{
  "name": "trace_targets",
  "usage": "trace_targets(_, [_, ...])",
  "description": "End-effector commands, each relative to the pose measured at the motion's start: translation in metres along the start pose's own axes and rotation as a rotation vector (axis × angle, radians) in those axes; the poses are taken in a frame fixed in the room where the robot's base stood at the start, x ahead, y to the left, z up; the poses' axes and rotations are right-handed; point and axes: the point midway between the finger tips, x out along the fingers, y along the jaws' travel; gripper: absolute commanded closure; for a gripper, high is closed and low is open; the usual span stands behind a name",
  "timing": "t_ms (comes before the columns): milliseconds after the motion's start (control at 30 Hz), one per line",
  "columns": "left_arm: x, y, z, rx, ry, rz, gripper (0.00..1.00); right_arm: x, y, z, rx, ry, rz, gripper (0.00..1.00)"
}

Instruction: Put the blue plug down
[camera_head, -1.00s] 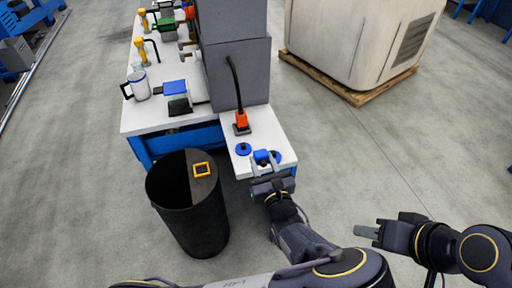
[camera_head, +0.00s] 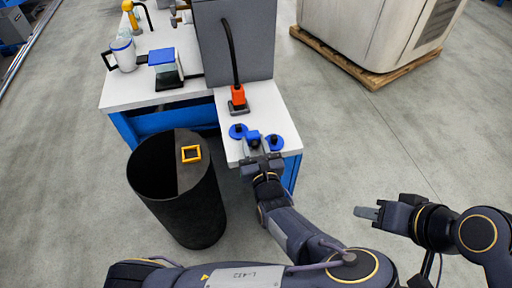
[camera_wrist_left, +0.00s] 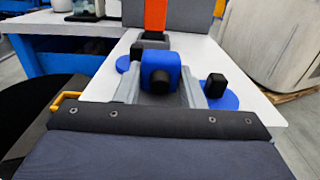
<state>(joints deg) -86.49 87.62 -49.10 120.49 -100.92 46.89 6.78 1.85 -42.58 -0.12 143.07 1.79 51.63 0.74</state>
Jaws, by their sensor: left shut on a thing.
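The blue plug (camera_head: 253,137) is between the fingers of my left gripper (camera_head: 254,148), over the front part of the white bench top (camera_head: 262,99). In the left wrist view the blue plug (camera_wrist_left: 161,66) sits between two grey fingers, its dark round end facing the camera. I cannot tell whether it touches the bench. My right gripper (camera_head: 366,212) is away from the bench, over the floor at the lower right. Its fingers look like one grey piece, so its opening is unclear.
Two blue discs with black knobs, one left (camera_head: 238,132) and one right (camera_head: 274,144), flank the plug. An orange plug (camera_head: 238,95) with a black cable stands behind. A grey cabinet (camera_head: 232,50) rises behind.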

Motion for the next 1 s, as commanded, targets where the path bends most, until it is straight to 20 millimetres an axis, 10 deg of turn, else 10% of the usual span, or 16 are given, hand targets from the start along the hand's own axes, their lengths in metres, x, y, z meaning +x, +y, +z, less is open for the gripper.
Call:
trace_targets(400, [0.0004, 0.0005, -0.0051, -0.001, -0.001, 0.001, 1.0, 0.0022, 0.0011, 0.0009, 0.0, 0.001, 0.0, 0.64])
trace_targets(433, [0.0003, 0.0004, -0.0046, -0.001, -0.001, 0.001, 0.62, 0.0017, 0.0008, 0.0006, 0.0, 0.001, 0.0, 0.64])
trace_targets(567, [0.0002, 0.0002, -0.0046, -0.001, 0.0, 0.0, 0.45, 0.0015, 0.0007, 0.0005, 0.0, 0.0, 0.0, 0.64])
trace_targets(1000, [-0.0011, -0.0015, 0.0009, -0.001, 0.002, 0.001, 0.42, -0.0025, -0.0011, -0.0015, 0.0, 0.0, 0.0, 0.64])
